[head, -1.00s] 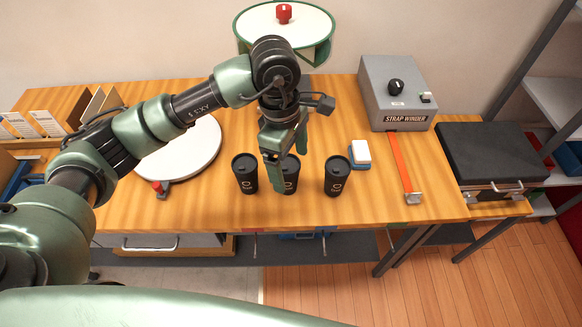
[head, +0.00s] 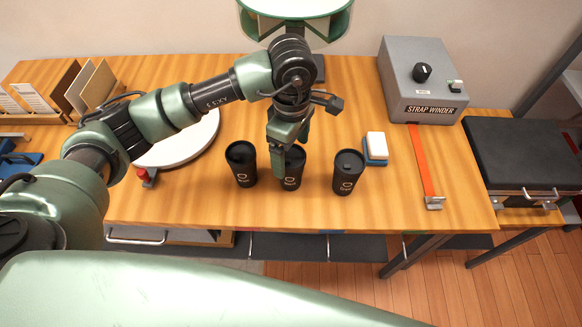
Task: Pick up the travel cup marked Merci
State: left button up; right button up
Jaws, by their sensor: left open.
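Three black travel cups stand upright in a row on the wooden table: a left cup (head: 241,165), a middle cup (head: 293,170) and a right cup (head: 347,174). Each carries a small pale mark and lettering, too small to read, so I cannot tell which says Merci. My left gripper (head: 281,170) is open and points down at the middle cup. One finger covers that cup's left side, and the other is at its upper rear. I cannot tell whether the fingers touch it. My right gripper is not in view.
A white and blue block (head: 376,148) lies right of the cups. Beyond it are a grey strap winder (head: 420,80) with an orange strap (head: 422,165) and a black case (head: 525,150). A white round plate (head: 185,140) is at left. The table's front strip is clear.

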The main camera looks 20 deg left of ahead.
pick_arm(q)
jog(key=f, duration=0.1)
jog(key=f+p, duration=0.1)
jog(key=f, duration=0.1)
jog(key=f+p, duration=0.1)
jog(key=shift+s+a+f, duration=0.25)
jog(key=shift+s, duration=0.1)
jog(key=shift+f, duration=0.25)
jog(key=c, duration=0.9)
jog(key=shift+r, duration=0.15)
